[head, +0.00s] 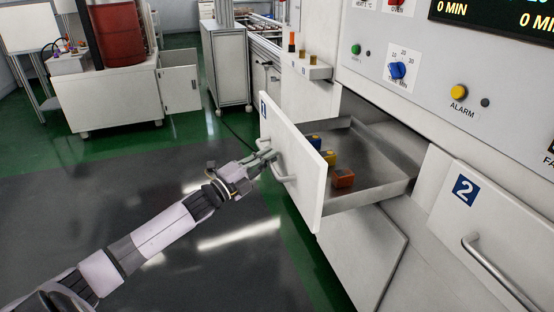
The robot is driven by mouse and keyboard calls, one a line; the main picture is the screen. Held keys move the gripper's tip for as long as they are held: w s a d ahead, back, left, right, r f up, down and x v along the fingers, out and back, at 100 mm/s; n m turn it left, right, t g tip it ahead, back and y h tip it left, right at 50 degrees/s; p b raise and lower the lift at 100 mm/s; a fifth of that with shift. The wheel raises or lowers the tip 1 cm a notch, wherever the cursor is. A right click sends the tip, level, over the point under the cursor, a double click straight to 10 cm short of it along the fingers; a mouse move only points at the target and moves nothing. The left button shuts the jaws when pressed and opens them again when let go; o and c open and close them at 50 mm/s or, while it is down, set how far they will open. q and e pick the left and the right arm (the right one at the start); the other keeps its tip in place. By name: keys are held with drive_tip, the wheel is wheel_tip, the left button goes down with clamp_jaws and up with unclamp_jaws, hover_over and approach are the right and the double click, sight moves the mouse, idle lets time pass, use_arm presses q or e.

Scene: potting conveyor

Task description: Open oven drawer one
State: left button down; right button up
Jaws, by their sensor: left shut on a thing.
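Oven drawer one (297,165) has a white front with a blue number 1 label at its upper left. It is pulled well out of the oven body, and its metal tray (385,188) shows from above. In the tray lie an orange-red piece (343,178), a yellow piece (329,158) and a blue piece (314,141). My left gripper (268,155) is at the outer face of the drawer front, shut on the drawer's handle (279,172). The fingertips partly hide the handle. My right gripper is not in view.
Drawer two (465,215) is closed at the right, with its own handle (498,272). The control panel (420,75) with knobs and an alarm button (459,91) is above. A white cabinet (120,98) stands back left. The green and grey floor before the drawer is clear.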

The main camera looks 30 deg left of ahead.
use_arm(q)
drive_tip(key=shift+s+a, duration=0.25)
drive_tip(key=shift+s, duration=0.05)
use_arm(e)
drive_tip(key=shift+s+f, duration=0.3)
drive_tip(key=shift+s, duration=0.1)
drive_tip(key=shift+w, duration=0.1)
use_arm(q)
drive_tip(key=c, duration=1.7)
unclamp_jaws()
drive_tip(key=shift+o, duration=0.2)
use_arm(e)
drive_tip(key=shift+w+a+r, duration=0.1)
use_arm(q)
drive_tip(key=v, duration=1.2)
drive_tip(key=shift+f, duration=0.1)
